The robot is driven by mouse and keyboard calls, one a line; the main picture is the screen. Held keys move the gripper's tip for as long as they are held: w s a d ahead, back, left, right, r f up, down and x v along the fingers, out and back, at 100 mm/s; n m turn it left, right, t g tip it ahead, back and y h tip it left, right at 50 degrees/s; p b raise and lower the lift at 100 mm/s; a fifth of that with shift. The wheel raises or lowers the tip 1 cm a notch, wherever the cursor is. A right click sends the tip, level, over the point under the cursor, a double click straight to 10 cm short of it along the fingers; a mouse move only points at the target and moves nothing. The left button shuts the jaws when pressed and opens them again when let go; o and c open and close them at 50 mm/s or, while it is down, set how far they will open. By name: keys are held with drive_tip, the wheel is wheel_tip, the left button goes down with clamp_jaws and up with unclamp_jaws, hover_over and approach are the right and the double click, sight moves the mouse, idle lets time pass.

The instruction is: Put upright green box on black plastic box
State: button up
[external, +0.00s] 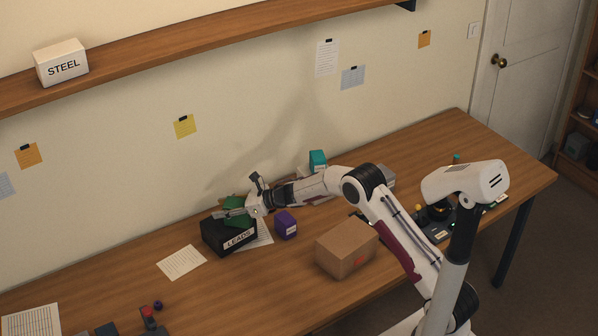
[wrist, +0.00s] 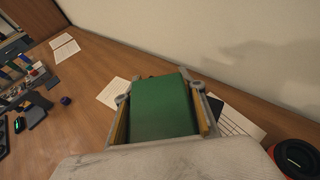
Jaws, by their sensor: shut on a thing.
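The green box (wrist: 160,108) sits between the two fingers of my gripper (wrist: 160,95) in the wrist view, and the gripper is shut on it. In the external view the green box (external: 235,203) is partly hidden by my gripper (external: 238,212). It is at the top of the black plastic box (external: 229,238) labelled LEADS, at the back left of the desk. I cannot tell whether the two touch. In the wrist view the green box hides most of the black box; a dark corner (wrist: 216,104) shows beside the right finger.
A purple box (external: 285,225) stands just right of the black box. A cardboard box (external: 347,248) is further right, with a teal box (external: 318,160) behind. Paper sheets (external: 182,262) lie on the desk (external: 120,290). The wall is close behind.

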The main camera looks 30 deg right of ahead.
idle(0.3)
drive_tip(key=o, duration=1.4)
drive_tip(key=shift+f, duration=0.1)
drive_tip(key=shift+c, duration=0.2)
drive_tip(key=shift+s+d+r, duration=0.4)
drive_tip(key=shift+d, duration=0.05)
drive_tip(key=v, duration=1)
drive_tip(key=shift+s+d, duration=0.2)
drive_tip(key=shift+s, duration=0.1)
